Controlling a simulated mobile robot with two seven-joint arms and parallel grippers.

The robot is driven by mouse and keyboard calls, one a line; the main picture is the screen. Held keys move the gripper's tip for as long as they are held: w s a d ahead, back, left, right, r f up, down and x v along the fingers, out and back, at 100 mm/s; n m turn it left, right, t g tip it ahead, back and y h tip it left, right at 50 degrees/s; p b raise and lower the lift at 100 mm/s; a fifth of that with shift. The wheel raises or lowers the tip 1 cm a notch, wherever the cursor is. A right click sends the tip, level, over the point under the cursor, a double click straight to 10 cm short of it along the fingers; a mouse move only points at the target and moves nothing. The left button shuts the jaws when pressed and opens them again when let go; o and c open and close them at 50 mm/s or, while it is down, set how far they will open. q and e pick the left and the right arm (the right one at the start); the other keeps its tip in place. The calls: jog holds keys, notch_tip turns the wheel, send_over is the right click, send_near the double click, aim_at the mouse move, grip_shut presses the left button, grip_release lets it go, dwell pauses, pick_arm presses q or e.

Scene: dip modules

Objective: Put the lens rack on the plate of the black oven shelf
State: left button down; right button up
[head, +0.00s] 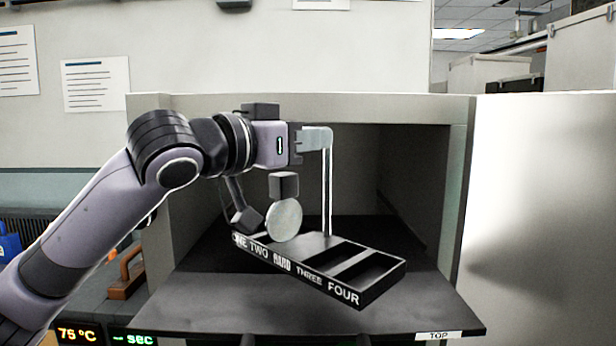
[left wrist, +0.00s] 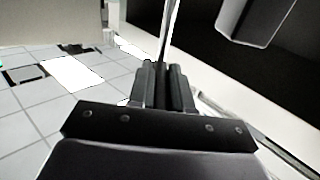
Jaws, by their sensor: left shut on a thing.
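The lens rack (head: 320,284) is a long black tray with open compartments and white lettering: ONE, TWO, HARD, THREE, FOUR. A tall thin pale handle (head: 327,190) rises from it. My left gripper (head: 318,139) is shut on the top of this handle; the fingers (left wrist: 162,85) close on a thin bar in the left wrist view. A round pale lens (head: 284,220) with a black block above it stands at the rack's left part. The rack is turned askew over the black oven shelf plate (head: 420,312); I cannot tell whether it touches. My right gripper is out of view.
The grey oven housing (head: 290,107) surrounds the dark opening on the top and sides. A white TOP label (head: 438,336) marks the shelf's front edge. Lit displays (head: 78,335) and a brown-handled object (head: 127,277) are at lower left. Bare plate shows around the rack.

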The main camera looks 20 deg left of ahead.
aim_at(325, 171)
pick_arm(q)
notch_tip(325, 171, down, 5)
jog(key=shift+r, duration=0.1)
dwell(0.3)
jog(key=c, duration=1.1)
grip_release()
jog(key=shift+o, duration=0.2)
jog(key=shift+s, duration=0.1)
jog(key=b+v, duration=0.2)
jog(key=v, duration=1)
jog(key=shift+b, duration=0.4)
